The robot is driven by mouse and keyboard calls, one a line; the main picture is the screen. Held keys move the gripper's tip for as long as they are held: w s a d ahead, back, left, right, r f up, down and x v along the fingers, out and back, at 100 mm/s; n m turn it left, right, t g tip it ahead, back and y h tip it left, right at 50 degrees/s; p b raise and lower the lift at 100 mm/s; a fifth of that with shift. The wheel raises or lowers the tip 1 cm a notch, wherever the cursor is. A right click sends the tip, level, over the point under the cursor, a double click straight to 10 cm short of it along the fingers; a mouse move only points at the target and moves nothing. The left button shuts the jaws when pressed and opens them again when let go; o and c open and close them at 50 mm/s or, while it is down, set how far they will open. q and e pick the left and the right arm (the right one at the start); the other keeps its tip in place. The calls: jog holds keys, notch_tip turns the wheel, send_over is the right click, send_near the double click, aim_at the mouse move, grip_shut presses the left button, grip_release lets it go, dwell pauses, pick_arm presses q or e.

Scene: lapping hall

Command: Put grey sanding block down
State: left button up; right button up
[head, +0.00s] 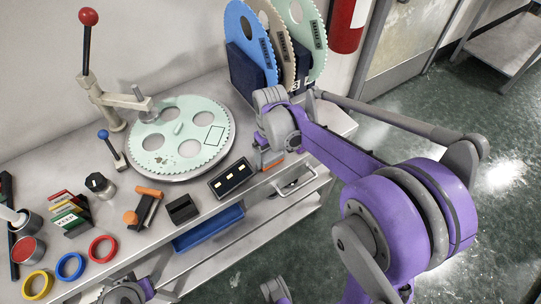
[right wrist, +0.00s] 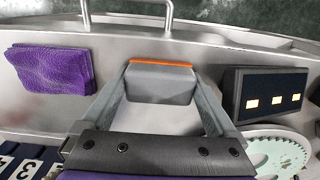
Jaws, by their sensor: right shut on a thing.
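The grey sanding block (right wrist: 160,86), with an orange strip along one edge, sits between the two fingers of my right gripper (right wrist: 164,92) in the right wrist view. The fingers are shut on its two ends. In the head view my right gripper (head: 264,152) is over the front part of the metal bench (head: 213,176), right of the dark box with lit windows. There, the arm and gripper hide most of the block. I cannot tell whether the block touches the bench top. Only parts of my left arm show at the bottom edge of the head view; its fingers do not show.
The dark box (head: 231,178) stands close to the gripper, and a purple cloth (right wrist: 50,68) lies on its other side. A toothed disc plate (head: 205,130) lies behind. Racked discs (head: 250,40) stand at the back.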

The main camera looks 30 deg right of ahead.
aim_at(270, 154)
jog(key=shift+f, duration=0.1)
jog(key=shift+f, duration=0.15)
jog(key=shift+s+f+b, duration=0.2)
jog(key=shift+f+b, duration=0.15)
jog(key=shift+b, duration=0.1)
jog(key=o, duration=1.4)
jog(key=shift+a, duration=0.1)
jog(key=shift+r+p, duration=0.3)
jog(key=shift+r, duration=0.05)
notch_tip(270, 154, up, 12)
jog(key=p, duration=0.2)
jog(key=s+a+f+t, duration=0.2)
jog(key=s+a+f, duration=0.1)
jog(key=s, duration=0.5)
jog(key=s+a+f+m+t, duration=0.1)
jog(key=s+a+f+t, duration=0.2)
jog(key=s+f, duration=0.2)
jog(key=s, duration=0.3)
jog(key=shift+s+a+f, duration=0.15)
jog(key=shift+s+a, duration=0.1)
jog(key=shift+a, duration=0.05)
